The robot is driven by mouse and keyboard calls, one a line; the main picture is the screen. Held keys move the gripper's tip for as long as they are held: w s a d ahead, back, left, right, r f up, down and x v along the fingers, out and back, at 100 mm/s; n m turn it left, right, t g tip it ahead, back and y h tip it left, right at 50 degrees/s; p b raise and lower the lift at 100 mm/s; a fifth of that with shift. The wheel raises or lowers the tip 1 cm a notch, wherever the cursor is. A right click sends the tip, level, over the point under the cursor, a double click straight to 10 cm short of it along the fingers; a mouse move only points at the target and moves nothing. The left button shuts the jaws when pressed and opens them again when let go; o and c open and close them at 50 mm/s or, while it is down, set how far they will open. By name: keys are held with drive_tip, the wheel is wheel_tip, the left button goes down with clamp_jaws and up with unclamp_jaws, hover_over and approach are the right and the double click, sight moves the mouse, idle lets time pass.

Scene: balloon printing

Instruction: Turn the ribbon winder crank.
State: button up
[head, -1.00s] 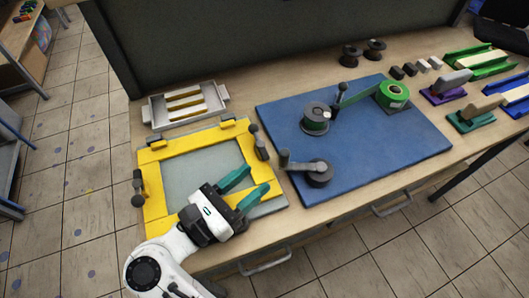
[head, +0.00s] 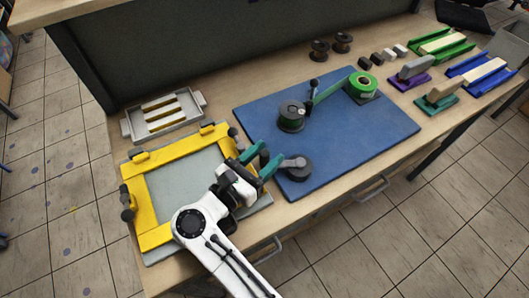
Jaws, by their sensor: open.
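The ribbon winder stands on a blue board (head: 345,140). A dark take-up spool (head: 291,118) sits on it, joined by a green ribbon (head: 330,92) to a green ribbon roll (head: 364,82). A dark round hub with a grey crank arm (head: 297,167) sits at the board's near left edge. My gripper (head: 272,153) is open, its teal fingers pointing at the crank end. The fingers overlap the crank's left side in the picture; its knob is largely hidden, and I cannot tell whether they touch.
A yellow frame (head: 156,236) with dark knobs lies under and left of my arm. A grey tray (head: 196,114) with yellowish strips stands behind it. Two dark spools (head: 319,50) are at the back. Coloured holders (head: 411,76) line the right. The blue board's right part is clear.

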clamp_jaws()
idle(0.5)
